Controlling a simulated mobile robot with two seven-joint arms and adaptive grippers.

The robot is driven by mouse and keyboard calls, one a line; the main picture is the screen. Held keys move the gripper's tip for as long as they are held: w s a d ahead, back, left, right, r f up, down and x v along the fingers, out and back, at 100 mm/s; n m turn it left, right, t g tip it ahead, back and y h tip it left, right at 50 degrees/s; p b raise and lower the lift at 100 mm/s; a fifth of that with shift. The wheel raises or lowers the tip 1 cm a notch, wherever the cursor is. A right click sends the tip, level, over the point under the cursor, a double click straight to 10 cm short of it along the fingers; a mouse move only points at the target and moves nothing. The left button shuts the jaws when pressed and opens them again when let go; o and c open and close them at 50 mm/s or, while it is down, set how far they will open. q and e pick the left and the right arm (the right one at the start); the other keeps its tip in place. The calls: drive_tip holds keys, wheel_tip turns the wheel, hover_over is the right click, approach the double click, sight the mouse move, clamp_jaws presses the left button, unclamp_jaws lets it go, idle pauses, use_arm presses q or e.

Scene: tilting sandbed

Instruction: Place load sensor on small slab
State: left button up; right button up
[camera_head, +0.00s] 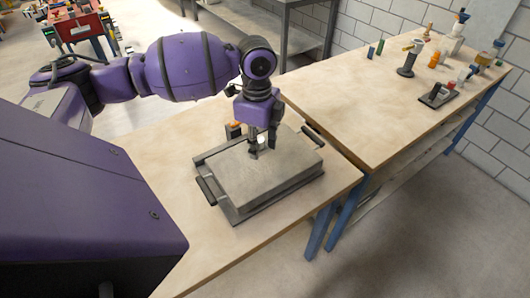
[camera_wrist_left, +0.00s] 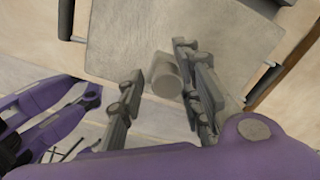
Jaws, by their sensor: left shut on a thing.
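My left gripper (camera_head: 262,150) points down over the flat grey slab (camera_head: 290,165), which has a dark handle at each end. It is shut on a small pale cylinder, which looks like the load sensor (camera_head: 261,140). In the left wrist view the cylinder (camera_wrist_left: 166,78) shows between the two fingers (camera_wrist_left: 160,85), over the slab's grey surface (camera_wrist_left: 120,35). I cannot tell whether the cylinder touches the slab. No separate smaller slab can be made out.
The slab lies on a wooden table (camera_head: 175,150). A small dark object with an orange top (camera_head: 233,129) stands behind it. A second wooden table (camera_head: 350,115) to the right bears a stand (camera_head: 408,62), a dark tray (camera_head: 438,96) and several small items.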

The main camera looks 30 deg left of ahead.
sight(263, 161)
use_arm(q)
drive_tip(key=shift+w+a+f, duration=0.1)
drive_tip(key=shift+w+f, duration=0.75)
drive_tip(key=shift+f, duration=0.1)
drive_tip(key=shift+w+f, duration=0.3)
drive_tip(key=shift+f, duration=0.1)
drive_tip(key=f, duration=0.3)
drive_tip(key=shift+w+f, duration=0.2)
use_arm(e)
drive_tip(key=shift+s+f, duration=0.2)
drive_tip(key=shift+s, duration=0.05)
use_arm(q)
drive_tip(key=o, duration=1.2)
drive_tip(key=shift+f, duration=0.15)
use_arm(e)
drive_tip(key=shift+s+d, duration=0.1)
drive_tip(key=shift+d, duration=0.05)
